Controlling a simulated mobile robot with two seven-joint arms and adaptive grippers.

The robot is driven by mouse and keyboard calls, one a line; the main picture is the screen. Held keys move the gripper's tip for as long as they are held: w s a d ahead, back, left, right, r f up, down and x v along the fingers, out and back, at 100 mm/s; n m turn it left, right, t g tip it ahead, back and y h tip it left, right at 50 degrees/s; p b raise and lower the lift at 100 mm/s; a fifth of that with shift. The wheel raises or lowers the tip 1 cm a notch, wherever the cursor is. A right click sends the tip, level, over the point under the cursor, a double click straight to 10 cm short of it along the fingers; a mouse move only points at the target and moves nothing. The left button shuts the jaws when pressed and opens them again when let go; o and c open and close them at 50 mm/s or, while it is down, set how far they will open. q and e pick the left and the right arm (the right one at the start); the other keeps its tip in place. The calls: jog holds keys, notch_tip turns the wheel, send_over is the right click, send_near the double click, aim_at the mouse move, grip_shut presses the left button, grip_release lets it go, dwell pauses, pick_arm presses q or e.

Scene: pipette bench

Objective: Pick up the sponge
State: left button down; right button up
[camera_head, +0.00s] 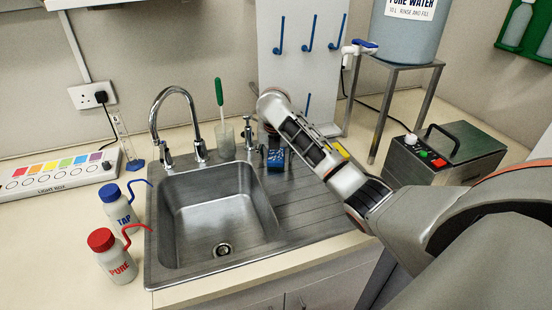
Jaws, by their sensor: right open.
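A small blue block (276,159), which looks like the sponge, is at the back of the steel draining board, just right of the sink basin. It is small and partly covered by my right gripper (274,151). My right arm reaches in from the right and its wrist bends down over this spot. The gripper is open at the block; I cannot tell whether the fingers touch it. My left gripper is not in view.
The sink (215,215) has a tall tap (157,110) behind it. A beaker with a green-handled brush (219,92) stands near the gripper. Bottles marked TAP (121,219) and PURE (118,268) stand at the left. A grey machine (446,153) is at the right. The front draining board is clear.

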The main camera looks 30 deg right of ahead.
jog(key=c, duration=0.9)
jog(key=shift+r, duration=0.1)
